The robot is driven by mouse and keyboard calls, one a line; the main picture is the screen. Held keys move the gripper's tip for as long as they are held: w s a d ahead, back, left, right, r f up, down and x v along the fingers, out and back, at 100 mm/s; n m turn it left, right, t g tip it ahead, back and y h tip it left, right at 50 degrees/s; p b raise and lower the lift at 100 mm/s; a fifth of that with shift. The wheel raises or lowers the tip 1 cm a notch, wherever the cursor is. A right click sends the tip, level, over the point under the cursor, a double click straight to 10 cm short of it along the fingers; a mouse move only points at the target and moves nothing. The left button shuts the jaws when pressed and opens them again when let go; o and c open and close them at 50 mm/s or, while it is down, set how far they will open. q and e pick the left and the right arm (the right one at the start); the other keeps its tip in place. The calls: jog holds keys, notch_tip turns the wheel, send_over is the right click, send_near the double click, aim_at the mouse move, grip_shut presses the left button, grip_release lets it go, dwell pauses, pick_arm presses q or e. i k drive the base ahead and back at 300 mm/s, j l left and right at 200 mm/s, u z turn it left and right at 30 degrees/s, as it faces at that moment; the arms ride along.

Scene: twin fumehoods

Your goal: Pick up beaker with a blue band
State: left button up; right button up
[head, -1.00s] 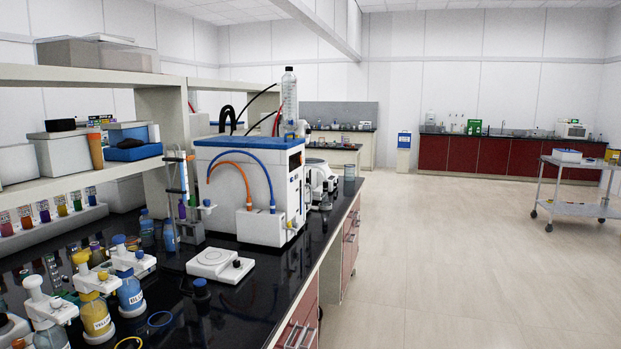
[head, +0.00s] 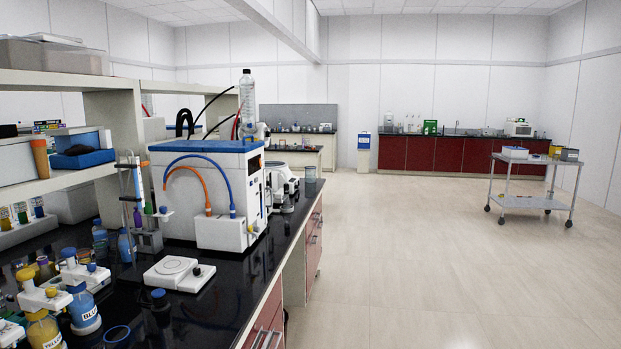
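A blue ring (head: 117,334) shows low on the black bench at the bottom left of the head view. It may be the band of a clear beaker, but I cannot tell for sure. A small clear grey vessel (head: 310,174) stands at the far end of the same bench, and no blue band can be made out on it. Neither of my grippers is in view.
The black bench (head: 222,300) holds a white balance (head: 180,273), a large white machine with hoses (head: 222,230) and blue and yellow labelled bottles (head: 83,310). A steel cart (head: 528,202) stands at the right. The floor (head: 420,270) between is clear.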

aim_at(309, 171)
jog(key=i+l+z, duration=0.25)
jog(key=i+l, duration=0.3)
jog(key=i, duration=0.45)
jog(key=i+l, duration=0.2)
jog(key=i, duration=0.4)
jog(key=i+l+z, duration=0.1)
jog(key=i, duration=0.5)
jog(key=i+l, duration=0.15)
jog(key=i, duration=2.6)
jog(key=i+u, duration=0.3)
jog(key=i, duration=0.2)
jog(key=i+l+u, duration=0.25)
jog(key=i, duration=0.25)
jog(key=i+j+u, duration=0.15)
jog(key=i+u, duration=0.15)
jog(key=u, duration=0.15)
jog(key=i+j+u, duration=0.1)
jog(key=i+u, duration=0.55)
jog(key=u, duration=0.2)
